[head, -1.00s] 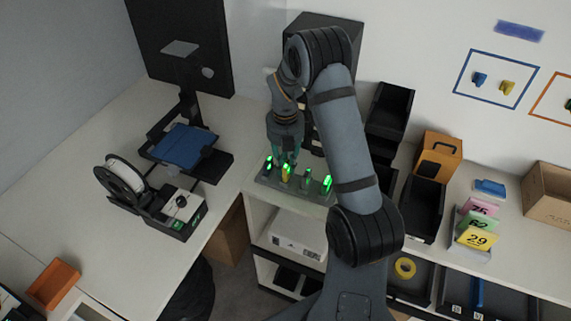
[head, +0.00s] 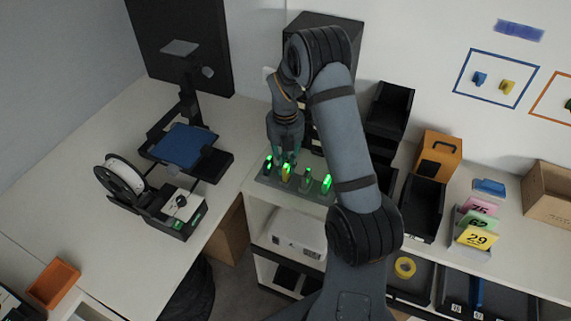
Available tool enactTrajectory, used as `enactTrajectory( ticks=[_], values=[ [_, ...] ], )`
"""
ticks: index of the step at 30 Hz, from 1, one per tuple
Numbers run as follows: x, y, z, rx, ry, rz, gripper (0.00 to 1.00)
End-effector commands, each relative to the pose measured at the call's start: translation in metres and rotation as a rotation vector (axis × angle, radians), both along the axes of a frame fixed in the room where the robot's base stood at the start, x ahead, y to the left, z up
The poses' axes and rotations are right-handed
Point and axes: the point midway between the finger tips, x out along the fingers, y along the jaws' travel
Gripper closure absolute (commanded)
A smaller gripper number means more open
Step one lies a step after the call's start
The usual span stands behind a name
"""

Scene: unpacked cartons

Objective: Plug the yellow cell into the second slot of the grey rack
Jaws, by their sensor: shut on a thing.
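The grey rack (head: 315,194) lies on the white shelf top, in the middle of the head view. Several cells with lit green tops stand in a row in it. The yellow cell (head: 286,174) is upright at the second place from the left, with its lower end at the rack. My gripper (head: 286,159) points down from above and is shut on the yellow cell's upper part. Whether the cell is fully seated is too small to tell. A dark cell (head: 267,167) stands to its left, and grey-green cells (head: 307,180) stand to its right.
A 3D printer with a blue bed (head: 180,144) and a white spool (head: 117,178) stand to the left. Black bins (head: 389,108) and an orange box (head: 438,155) are to the right. Numbered cards (head: 477,237) stand further right. The desk left of the rack is partly clear.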

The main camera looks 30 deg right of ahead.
Motion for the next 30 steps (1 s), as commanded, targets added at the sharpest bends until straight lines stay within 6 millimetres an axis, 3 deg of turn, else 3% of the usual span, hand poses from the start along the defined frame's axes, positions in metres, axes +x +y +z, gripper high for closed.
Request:
enactTrajectory(
  ticks=[24,25,30],
  values=[
    [0.0,0.0,-0.01,0.0,0.0,0.0,1.0],
    [0.0,0.0,-0.01,0.0,0.0,0.0,0.79],
    [0.0,0.0,-0.01,0.0,0.0,0.0,0.69]
  ],
)
